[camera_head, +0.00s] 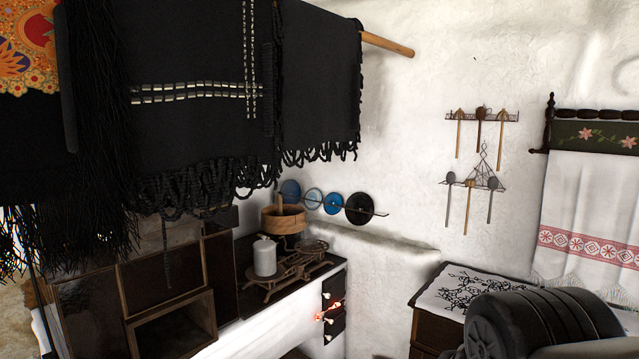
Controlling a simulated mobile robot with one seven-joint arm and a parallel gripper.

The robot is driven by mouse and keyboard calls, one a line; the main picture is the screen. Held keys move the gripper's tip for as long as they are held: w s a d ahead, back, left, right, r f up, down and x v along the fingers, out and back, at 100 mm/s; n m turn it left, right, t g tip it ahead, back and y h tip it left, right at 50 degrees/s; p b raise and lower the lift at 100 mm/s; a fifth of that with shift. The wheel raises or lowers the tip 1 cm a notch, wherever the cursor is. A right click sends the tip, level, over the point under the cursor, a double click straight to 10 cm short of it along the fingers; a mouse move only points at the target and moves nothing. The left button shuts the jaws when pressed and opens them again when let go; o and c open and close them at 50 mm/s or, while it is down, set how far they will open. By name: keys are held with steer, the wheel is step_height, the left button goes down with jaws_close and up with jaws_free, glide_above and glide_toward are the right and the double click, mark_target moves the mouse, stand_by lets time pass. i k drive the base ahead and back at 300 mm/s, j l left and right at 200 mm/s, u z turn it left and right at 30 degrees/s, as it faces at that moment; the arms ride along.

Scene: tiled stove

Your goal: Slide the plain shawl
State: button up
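The plain shawl (321,84) is black with a fringed lower edge. It hangs over a wooden rod (388,44) and is the rightmost of the hanging shawls. The rod's bare end sticks out to its right. A black shawl with pale dashed stripes (190,60) hangs directly to its left and partly overlaps it. A shawl with an orange floral pattern (28,45) and long black fringe hangs at the far left. A rounded black part of my arm shows at the lower right, well away from the shawls. My gripper is not in view.
Below the shawls is the tiled stove (172,325) with a scale (290,275) and a wooden tub (283,219) on top. Utensils (478,150) hang on the white wall. A cabinet with an embroidered cloth (475,288) stands at right. The air right of the rod is clear.

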mark_target(320, 82)
steer(key=i, duration=1.6)
